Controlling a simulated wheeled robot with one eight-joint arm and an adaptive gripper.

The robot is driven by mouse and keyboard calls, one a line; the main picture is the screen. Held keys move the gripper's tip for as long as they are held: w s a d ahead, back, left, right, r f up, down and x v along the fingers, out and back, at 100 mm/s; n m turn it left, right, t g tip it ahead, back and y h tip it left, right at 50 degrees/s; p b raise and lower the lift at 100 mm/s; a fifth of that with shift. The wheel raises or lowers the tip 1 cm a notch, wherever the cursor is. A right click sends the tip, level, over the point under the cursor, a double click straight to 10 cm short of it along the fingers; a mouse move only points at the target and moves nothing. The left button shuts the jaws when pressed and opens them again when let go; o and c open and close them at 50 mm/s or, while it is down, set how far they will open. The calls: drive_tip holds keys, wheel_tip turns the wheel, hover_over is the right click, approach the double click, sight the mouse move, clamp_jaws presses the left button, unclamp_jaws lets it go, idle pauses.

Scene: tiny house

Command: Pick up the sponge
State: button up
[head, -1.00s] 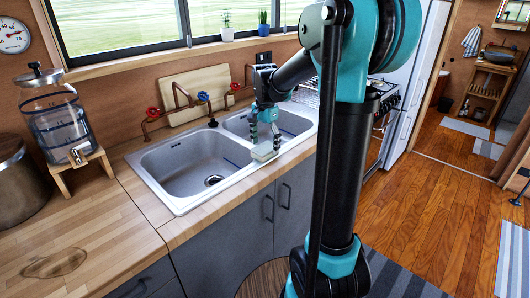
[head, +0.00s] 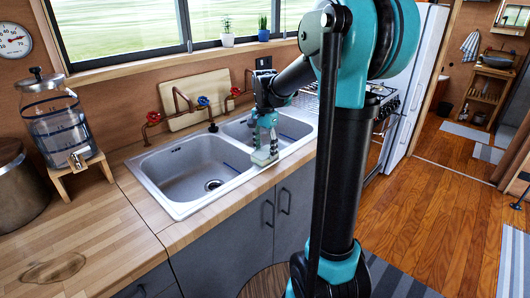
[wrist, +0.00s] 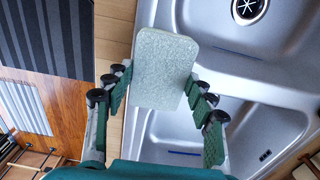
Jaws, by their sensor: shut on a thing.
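The sponge (head: 263,160) is a pale grey-green block with rounded corners at the front edge of the double sink, by the divider between the basins. It also shows in the wrist view (wrist: 165,62), where its broad face fills the space between the fingers. My gripper (head: 265,152) is shut on the sponge, with one finger against each long side. The fingers show on both sides of it in the wrist view (wrist: 158,92). The underside of the sponge is hidden, so I cannot tell whether it touches the rim.
The steel sink (head: 190,172) lies beneath, with red and blue tap handles (head: 203,101) behind it. A cutting board (head: 195,97) leans on the wall. A glass dispenser (head: 57,125) stands on the left of the counter. The near wooden counter (head: 100,235) is mostly clear.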

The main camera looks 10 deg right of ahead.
sight(265, 152)
wheel_tip(265, 152, up, 20)
drive_tip(key=shift+f, duration=0.15)
idle(0.3)
